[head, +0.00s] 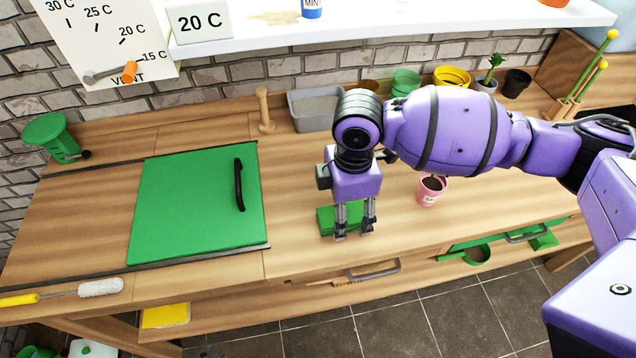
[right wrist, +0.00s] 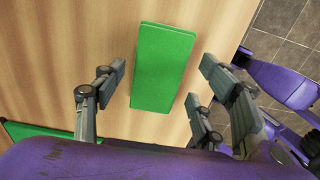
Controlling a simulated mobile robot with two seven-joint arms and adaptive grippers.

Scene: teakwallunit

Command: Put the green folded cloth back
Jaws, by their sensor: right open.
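The green folded cloth (head: 326,222) lies flat on the wooden counter, partly hidden behind my right gripper in the head view. In the right wrist view the cloth (right wrist: 162,68) is a green rectangle between the spread fingers. My right gripper (head: 355,232) points down over the cloth, open and empty. It also shows in the right wrist view (right wrist: 165,90) with fingers on both sides of the cloth; I cannot tell its exact height. My left gripper is not in view.
A green panel with a black handle (head: 239,185) lies left of the cloth. A pink cup (head: 430,191) stands to the right. A grey tray (head: 313,108) and several pots line the wall. A drawer handle (head: 373,270) is at the front edge.

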